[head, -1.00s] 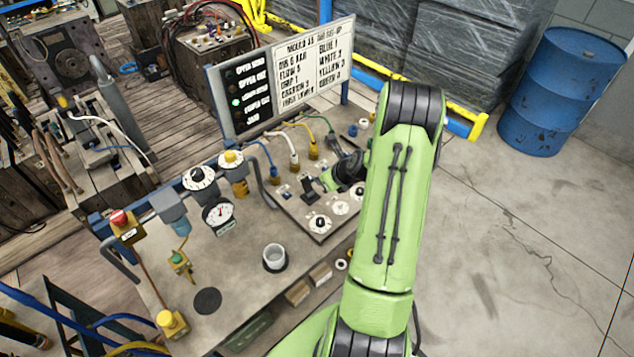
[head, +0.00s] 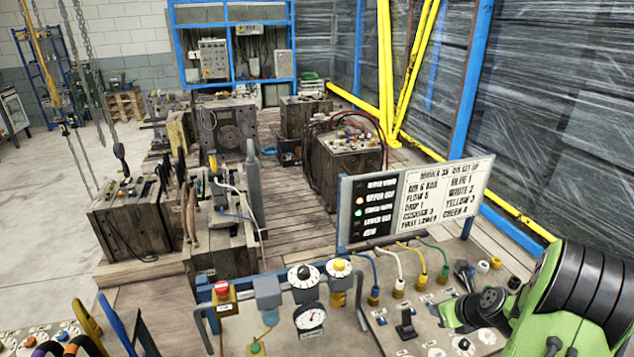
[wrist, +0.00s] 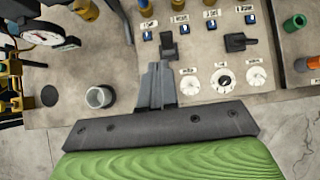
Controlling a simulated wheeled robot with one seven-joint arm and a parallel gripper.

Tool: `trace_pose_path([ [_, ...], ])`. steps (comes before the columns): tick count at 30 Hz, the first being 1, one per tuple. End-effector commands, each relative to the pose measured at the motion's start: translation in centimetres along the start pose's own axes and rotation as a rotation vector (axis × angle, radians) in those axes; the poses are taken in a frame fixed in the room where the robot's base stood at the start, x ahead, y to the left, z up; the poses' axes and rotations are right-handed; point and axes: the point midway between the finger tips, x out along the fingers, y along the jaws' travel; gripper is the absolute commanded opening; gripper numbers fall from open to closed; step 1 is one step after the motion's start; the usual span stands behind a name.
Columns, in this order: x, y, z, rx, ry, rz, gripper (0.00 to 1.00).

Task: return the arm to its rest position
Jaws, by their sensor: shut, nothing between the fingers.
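My arm (head: 575,300) is green with black joint covers and shows at the lower right of the head view, bent over the bench. My gripper (wrist: 155,84) shows in the wrist view as two grey fingers shut together with nothing between them. It points at the bench top, with the white cup to its left and the round white dials (wrist: 222,80) to its right. I cannot tell how high it is above the bench. In the head view the fingertips are hidden or cut off.
The bench carries a sign board (head: 415,200), a pressure gauge (head: 310,316), a red button box (head: 222,296) and coloured hoses. The white cup (wrist: 99,97) stands left of my fingers. A black lever (wrist: 168,47) stands just beyond them.

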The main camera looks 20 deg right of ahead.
Motion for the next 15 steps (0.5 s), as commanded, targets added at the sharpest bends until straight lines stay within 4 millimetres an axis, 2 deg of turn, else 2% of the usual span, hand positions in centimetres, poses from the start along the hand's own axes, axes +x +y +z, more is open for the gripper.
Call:
trace_pose_path([
  [2, -0.4, 1.1, 0.8, -0.096, 0.010, 0.008, 0.00],
  [4, -1.4, 3.7, 2.4, -0.324, 0.035, 0.028, 0.00],
  [5, -2.2, 5.3, 3.1, -0.459, 0.048, 0.040, 0.00],
  [6, -3.3, 7.6, 3.9, -0.663, 0.069, 0.059, 0.00],
  [8, -5.3, 11.2, 4.6, -0.982, 0.097, 0.090, 0.00],
  [9, -6.8, 13.4, 4.7, -1.187, 0.112, 0.111, 0.00],
  [11, -9.1, 16.5, 4.4, -1.488, 0.128, 0.143, 0.00],
  [12, -10.7, 18.5, 3.9, -1.685, 0.133, 0.163, 0.00],
  [15, -14.6, 22.5, 1.8, -2.157, 0.132, 0.212, 0.00],
])
